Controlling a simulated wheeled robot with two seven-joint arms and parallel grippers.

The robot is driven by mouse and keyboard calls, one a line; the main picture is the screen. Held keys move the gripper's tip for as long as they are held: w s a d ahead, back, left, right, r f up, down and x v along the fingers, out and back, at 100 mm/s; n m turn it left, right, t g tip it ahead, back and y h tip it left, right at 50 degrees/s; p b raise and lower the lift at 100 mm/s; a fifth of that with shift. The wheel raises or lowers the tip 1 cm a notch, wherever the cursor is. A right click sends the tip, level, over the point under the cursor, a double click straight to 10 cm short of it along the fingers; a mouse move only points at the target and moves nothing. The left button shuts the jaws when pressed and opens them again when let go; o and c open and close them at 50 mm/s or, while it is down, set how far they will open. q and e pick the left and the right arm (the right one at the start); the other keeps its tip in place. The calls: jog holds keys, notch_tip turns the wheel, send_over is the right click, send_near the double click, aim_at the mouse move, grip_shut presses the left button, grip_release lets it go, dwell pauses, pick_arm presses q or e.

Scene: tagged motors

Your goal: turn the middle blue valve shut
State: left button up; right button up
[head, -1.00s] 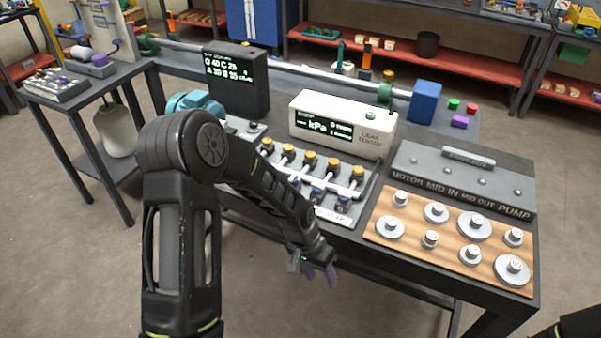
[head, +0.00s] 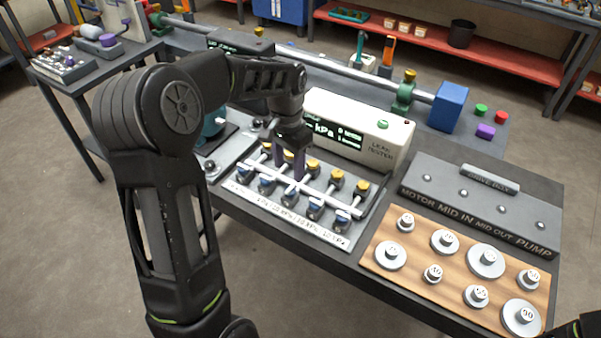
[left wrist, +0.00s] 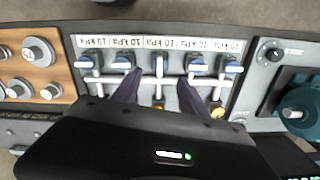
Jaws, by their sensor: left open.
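A row of several blue valves sits on a white pipe manifold, each in line with a yellow knob. The middle blue valve (head: 290,196) shows just in front of my left gripper (head: 288,171). It also shows in the left wrist view (left wrist: 160,64), centred beyond the fingertips. My left gripper is open and empty, pointing down over the manifold. In the left wrist view its two purple fingers (left wrist: 158,84) lie either side of the middle branch, apart from the valve in the picture. Whether they touch the pipe cannot be told. My right gripper is out of view.
A white kPa display box (head: 350,130) stands close behind the manifold. A label strip (head: 290,222) runs along its front. To the right are a wooden board (head: 420,268) with several weights and a grey drive box (head: 480,205). A teal motor (left wrist: 297,108) is beside the manifold.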

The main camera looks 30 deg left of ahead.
aim_at(290, 190)
pick_arm(q)
jog(key=shift+w, duration=0.1)
jog(key=shift+s, duration=0.25)
jog(key=shift+w+f, duration=0.1)
jog(key=shift+f, duration=0.35)
notch_tip(290, 190, down, 7)
jog(key=shift+r+p, duration=0.1)
jog(key=shift+p, duration=0.7)
grip_shut()
